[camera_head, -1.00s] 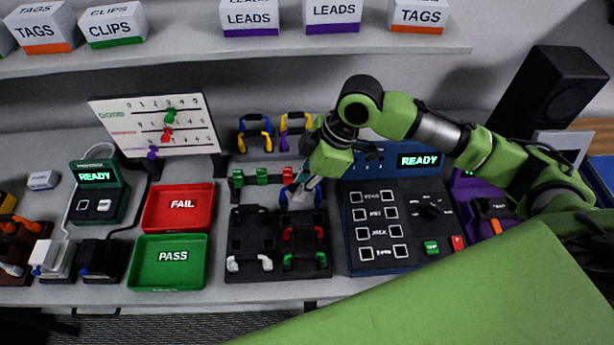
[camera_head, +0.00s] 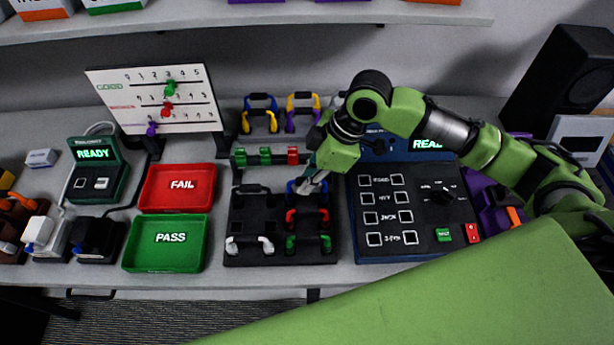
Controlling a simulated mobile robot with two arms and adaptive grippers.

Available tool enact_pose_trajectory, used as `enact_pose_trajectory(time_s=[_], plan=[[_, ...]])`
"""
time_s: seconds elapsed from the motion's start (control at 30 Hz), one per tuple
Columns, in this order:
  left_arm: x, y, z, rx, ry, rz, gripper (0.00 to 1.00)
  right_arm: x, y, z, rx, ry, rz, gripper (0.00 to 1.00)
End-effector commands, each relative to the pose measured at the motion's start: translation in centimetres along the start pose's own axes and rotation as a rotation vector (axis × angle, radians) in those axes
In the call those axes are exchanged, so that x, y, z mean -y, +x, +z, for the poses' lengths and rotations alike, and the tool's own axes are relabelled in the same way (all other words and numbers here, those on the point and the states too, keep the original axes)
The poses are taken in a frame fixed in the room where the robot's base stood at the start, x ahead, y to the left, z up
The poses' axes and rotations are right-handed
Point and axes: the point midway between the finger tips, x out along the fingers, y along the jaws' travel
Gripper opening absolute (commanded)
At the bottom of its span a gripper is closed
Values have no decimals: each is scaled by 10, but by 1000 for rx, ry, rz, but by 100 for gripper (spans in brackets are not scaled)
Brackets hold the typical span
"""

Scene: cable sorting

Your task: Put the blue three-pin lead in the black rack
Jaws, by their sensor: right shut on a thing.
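The black rack (camera_head: 268,226) lies flat on the bench in the middle. My right gripper (camera_head: 308,186) is over its back right part, pointing down and shut on the blue lead (camera_head: 292,187). The blue ends show on both sides of the fingers; the lead's middle and its pins are hidden. It is at the back right place of the rack, behind a red lead (camera_head: 306,216). I cannot tell whether it touches the rack. My left gripper is not in view.
The rack also holds a green lead (camera_head: 308,243), a white lead (camera_head: 249,244) and a black lead (camera_head: 251,189). The red FAIL tray (camera_head: 179,204) and green PASS tray (camera_head: 136,256) are to the left. A dark console (camera_head: 428,215) stands close on the right.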

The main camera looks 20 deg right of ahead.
Motion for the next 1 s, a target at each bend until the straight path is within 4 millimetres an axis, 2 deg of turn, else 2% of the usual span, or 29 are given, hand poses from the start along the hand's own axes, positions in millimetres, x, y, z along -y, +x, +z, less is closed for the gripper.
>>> enact_pose_trajectory(time_s=[0.57, 1.0], plan=[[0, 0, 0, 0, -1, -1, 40, 0, 1, 0, -1, -1, 0, 0], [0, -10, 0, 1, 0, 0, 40, 0, 0, -1, -1, -1, 1, 0]])
